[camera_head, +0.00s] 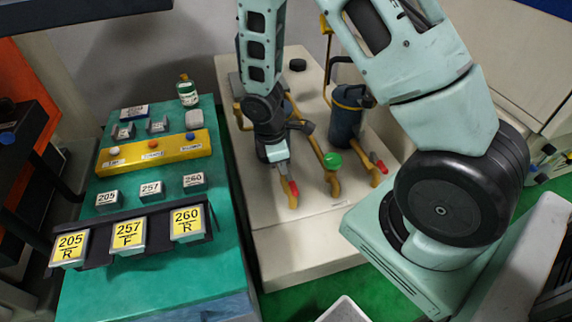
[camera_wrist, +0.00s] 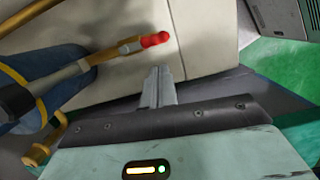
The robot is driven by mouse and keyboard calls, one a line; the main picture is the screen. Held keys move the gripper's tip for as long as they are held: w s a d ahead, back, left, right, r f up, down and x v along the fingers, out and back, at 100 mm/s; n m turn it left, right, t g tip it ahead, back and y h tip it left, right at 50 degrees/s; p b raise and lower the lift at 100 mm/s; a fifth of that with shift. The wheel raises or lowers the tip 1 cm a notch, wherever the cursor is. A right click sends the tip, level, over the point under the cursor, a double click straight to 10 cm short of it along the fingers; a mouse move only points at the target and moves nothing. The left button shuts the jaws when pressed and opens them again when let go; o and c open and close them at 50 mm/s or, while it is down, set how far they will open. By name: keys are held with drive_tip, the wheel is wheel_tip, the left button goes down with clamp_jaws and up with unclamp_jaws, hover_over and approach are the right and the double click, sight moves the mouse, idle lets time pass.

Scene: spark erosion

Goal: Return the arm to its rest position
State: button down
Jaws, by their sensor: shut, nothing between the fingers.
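My gripper (camera_head: 282,172) hangs from the pale green arm, above the cream machine surface (camera_head: 330,222). Its two grey fingers are together and empty in the wrist view (camera_wrist: 159,73). A yellow pipe with a red tip (camera_head: 293,188) is just below the gripper in the head view. In the wrist view a red-tipped yellow pipe (camera_wrist: 152,40) lies beyond the fingertips; I cannot tell whether it is the same one. My arm is bent, with its upper links out of the head view.
A green table (camera_head: 160,284) at left holds a rack of yellow labels (camera_head: 128,233), a yellow block (camera_head: 150,153), small grey blocks and a bottle (camera_head: 187,92). A dark blue cylinder (camera_head: 346,118), a green knob (camera_head: 332,160) and yellow pipes stand near the gripper.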

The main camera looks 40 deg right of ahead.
drive_tip(key=shift+a+r+p, duration=0.15)
drive_tip(key=shift+r+p, duration=0.2)
drive_tip(key=shift+r, duration=0.45)
drive_tip(key=s+a+r+m+t+y, duration=0.1)
drive_tip(key=s+a+r+m, duration=0.1)
drive_tip(key=s+a+r, duration=0.45)
drive_tip(key=s+a+r+m+y, duration=0.1)
drive_tip(key=s+a+r, duration=0.2)
drive_tip(key=a+r, duration=0.65)
drive_tip(key=s+a+r, duration=0.1)
drive_tip(key=s+r, duration=0.1)
drive_tip(key=s, duration=0.2)
drive_tip(key=s+a+r+m+b, duration=0.1)
drive_tip(key=s+a+r, duration=0.1)
drive_tip(key=s, duration=0.2)
drive_tip(key=shift+s+r+m, duration=0.25)
drive_tip(key=shift+s+m, duration=0.05)
drive_tip(key=shift+s, duration=0.05)
drive_tip(key=shift+d, duration=0.1)
